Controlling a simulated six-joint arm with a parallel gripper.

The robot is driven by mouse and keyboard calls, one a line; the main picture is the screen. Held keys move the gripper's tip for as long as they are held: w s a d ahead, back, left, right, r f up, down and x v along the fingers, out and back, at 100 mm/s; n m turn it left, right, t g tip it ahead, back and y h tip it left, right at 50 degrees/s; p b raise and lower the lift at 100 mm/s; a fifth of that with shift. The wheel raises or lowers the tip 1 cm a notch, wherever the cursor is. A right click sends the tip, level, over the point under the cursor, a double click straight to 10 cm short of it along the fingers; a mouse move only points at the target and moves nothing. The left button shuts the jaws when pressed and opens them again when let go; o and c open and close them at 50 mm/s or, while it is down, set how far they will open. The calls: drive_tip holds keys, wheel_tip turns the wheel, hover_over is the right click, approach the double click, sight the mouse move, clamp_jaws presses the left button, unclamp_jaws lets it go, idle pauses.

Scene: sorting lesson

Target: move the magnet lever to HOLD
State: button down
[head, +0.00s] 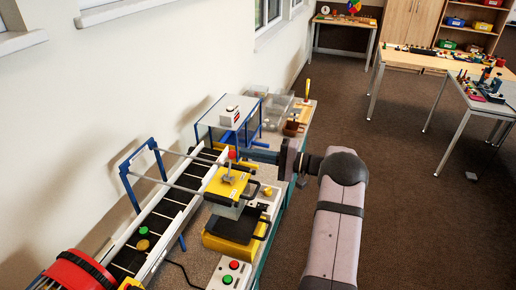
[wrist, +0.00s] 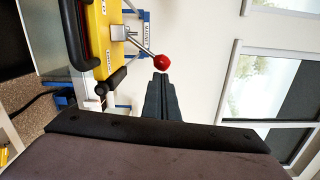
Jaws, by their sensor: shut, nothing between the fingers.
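The magnet lever has a red ball knob (head: 232,155) on a thin metal rod. It rises from a silver block on the yellow plate (head: 239,188) beside the conveyor. The wrist view shows the knob (wrist: 164,61) and the rod slanting from the silver block (wrist: 121,33). Small labels on the yellow plate (wrist: 102,40) are too small to read surely, so I cannot tell which marking the lever points to. My gripper (head: 243,153) is shut and empty, close by the knob. In the wrist view its fingertips (wrist: 160,75) end right by the knob; contact is unclear.
The conveyor (head: 160,215) runs along the left, with a blue frame (head: 130,185) over it. Black handles (head: 254,190) stick out from the yellow unit. A button box (head: 229,275) stands in front. Clear bins (head: 277,105) are behind. Open floor lies right.

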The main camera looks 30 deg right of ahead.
sight(234, 155)
drive_tip(key=shift+a, duration=0.25)
